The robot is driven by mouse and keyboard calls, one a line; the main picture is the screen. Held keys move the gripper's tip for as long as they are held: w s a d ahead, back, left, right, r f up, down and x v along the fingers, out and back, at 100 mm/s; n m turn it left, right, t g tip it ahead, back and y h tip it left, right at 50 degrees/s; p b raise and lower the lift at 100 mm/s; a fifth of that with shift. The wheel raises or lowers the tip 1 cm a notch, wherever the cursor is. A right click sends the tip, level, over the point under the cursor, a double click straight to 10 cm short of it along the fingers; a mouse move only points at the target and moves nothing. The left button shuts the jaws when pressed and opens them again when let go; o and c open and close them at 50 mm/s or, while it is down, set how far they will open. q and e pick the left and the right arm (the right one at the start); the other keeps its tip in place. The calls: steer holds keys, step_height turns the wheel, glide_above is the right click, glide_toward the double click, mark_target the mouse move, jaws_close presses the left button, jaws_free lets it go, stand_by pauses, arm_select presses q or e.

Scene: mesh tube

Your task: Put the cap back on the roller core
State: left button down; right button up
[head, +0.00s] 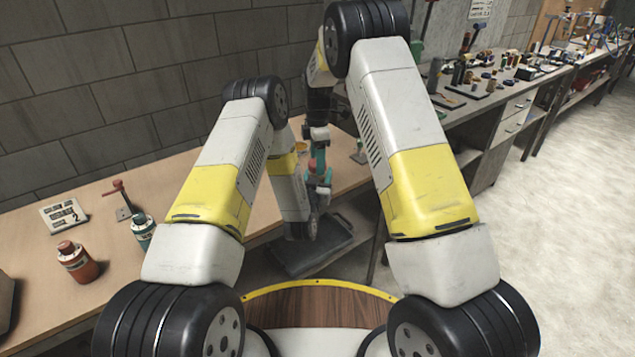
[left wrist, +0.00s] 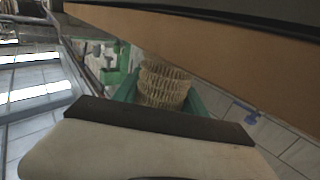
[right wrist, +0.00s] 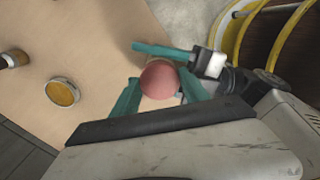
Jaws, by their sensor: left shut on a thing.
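A beige mesh roller core (left wrist: 163,85) sits between the teal fingers of my left gripper (left wrist: 160,98), which is shut on it. A red, round-topped piece, which looks like the cap (right wrist: 159,80), is close between the fingers of my right gripper (right wrist: 157,88) in the right wrist view. I cannot tell whether the fingers press on it. In the head view it shows small and reddish (head: 313,165), beyond the bench's front edge. A teal finger and pale block of my left gripper (right wrist: 165,51) lie just behind it. The contact between cap and core is hidden.
A round, yellow-topped tin (right wrist: 62,92) lies on the bench (right wrist: 95,40). A dark tray (head: 310,245) is below the bench edge.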

steer(key=c, duration=0.4)
steer(key=m, duration=0.3)
steer(key=shift+m, duration=0.3)
steer(key=shift+c, duration=0.2)
steer(key=m, duration=0.4)
steer(key=shift+w+m, duration=0.1)
steer(key=shift+m, duration=0.2)
steer(key=m, duration=0.6)
steer(key=shift+m, duration=0.4)
steer(key=m, duration=0.6)
steer(key=shift+m, duration=0.4)
steer(key=m, duration=0.6)
steer(key=shift+m, duration=0.4)
steer(key=o, duration=1.5)
steer(key=shift+o, duration=0.2)
